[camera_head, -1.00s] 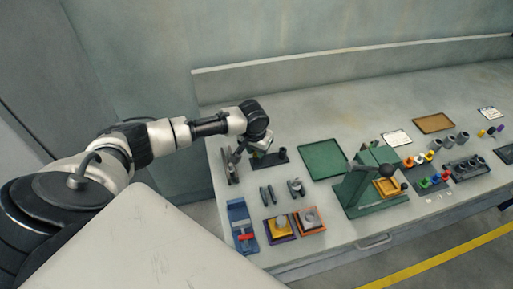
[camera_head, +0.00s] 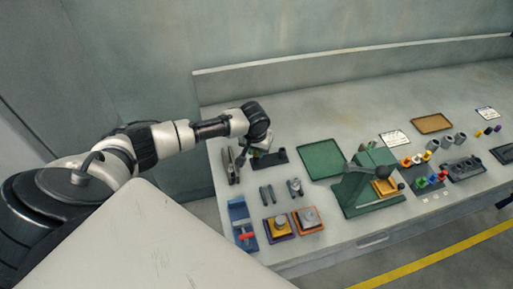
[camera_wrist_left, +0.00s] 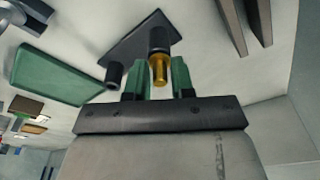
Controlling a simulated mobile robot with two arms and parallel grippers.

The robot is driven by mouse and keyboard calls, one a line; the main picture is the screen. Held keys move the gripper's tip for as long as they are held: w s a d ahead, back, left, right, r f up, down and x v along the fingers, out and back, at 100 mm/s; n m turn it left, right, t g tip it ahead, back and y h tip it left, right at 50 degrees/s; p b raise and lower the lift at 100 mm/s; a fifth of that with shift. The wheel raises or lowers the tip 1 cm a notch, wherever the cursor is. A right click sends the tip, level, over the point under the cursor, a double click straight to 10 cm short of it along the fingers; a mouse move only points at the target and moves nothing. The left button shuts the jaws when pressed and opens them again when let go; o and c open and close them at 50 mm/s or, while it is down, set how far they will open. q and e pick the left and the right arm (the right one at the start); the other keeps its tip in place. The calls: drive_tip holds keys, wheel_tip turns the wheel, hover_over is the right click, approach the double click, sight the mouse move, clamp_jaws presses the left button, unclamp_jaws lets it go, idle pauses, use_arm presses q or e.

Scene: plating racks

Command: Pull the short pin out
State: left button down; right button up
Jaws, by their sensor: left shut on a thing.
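A brass-coloured pin (camera_wrist_left: 160,70) sticks out of a black cylindrical post (camera_wrist_left: 158,38) on a dark plate in the left wrist view. My left gripper (camera_wrist_left: 158,82) has its green fingertips on either side of the pin and is shut on it. The pin's far end is hidden by the post. A shorter black post (camera_wrist_left: 115,74) stands on the same plate, to the left. In the head view my left gripper (camera_head: 257,152) is at the dark plate (camera_head: 276,158), and the pin is too small to make out. My right gripper is not in view.
A green tray (camera_head: 321,159) lies right of the plate. Two dark bars (camera_head: 234,165) lie to its left. A blue fixture (camera_head: 241,225), small orange and purple trays, and a green lever press (camera_head: 368,188) stand nearer the front. Clear bench lies behind.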

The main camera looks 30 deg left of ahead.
use_arm(q)
drive_tip(key=shift+r+n+p, duration=0.1)
drive_tip(key=shift+n+p, duration=0.45)
drive_tip(key=shift+n, duration=0.05)
drive_tip(key=shift+r, duration=0.15)
idle(0.4)
drive_tip(key=shift+r+p, duration=1.95)
drive_tip(key=shift+p, duration=0.35)
